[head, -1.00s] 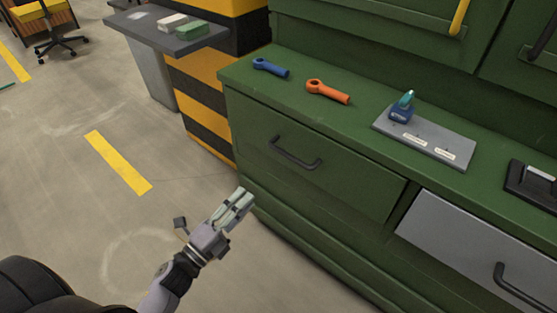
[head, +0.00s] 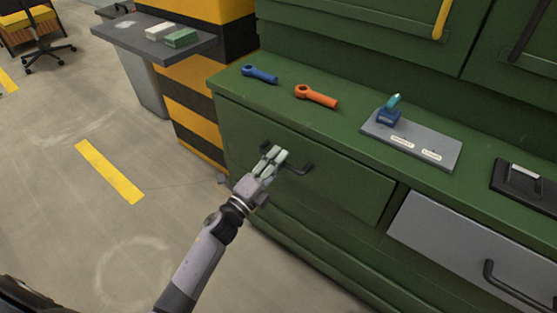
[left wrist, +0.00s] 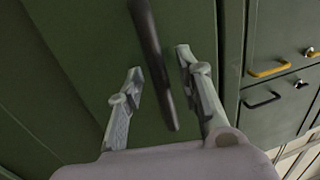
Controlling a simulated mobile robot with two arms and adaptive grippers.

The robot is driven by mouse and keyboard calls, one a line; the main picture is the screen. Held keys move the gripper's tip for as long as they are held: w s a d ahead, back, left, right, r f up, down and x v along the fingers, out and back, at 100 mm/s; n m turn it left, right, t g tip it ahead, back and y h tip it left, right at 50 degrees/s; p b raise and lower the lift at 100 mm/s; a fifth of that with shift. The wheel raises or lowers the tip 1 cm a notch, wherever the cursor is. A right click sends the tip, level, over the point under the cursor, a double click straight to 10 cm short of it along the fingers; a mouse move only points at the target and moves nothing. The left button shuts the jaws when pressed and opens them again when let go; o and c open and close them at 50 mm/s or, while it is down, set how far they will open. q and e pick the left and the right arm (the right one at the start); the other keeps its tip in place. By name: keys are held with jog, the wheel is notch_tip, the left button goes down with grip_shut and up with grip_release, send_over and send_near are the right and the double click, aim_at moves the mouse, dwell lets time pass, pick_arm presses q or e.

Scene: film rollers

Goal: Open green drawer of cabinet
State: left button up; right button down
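The green drawer (head: 345,190) is in the cabinet's left part in the head view, its front flush with the cabinet. Its dark bar handle (head: 299,168) is partly hidden by my left gripper (head: 275,156). In the left wrist view the handle (left wrist: 152,65) runs between the two spread fingers of my left gripper (left wrist: 158,72). The fingers stand apart on either side of it, with gaps showing. My right gripper is not in view.
A grey drawer (head: 465,245) is right of the green one. On the green counter lie a blue tool (head: 260,74), an orange tool (head: 317,97) and a grey board (head: 410,142). A striped yellow-black pillar (head: 200,95) stands left. The floor at left is open.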

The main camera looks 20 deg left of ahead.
pick_arm(q)
jog(key=shift+w+d, duration=0.1)
jog(key=shift+w, duration=0.2)
jog(key=shift+c, duration=0.4)
grip_shut()
dwell(0.4)
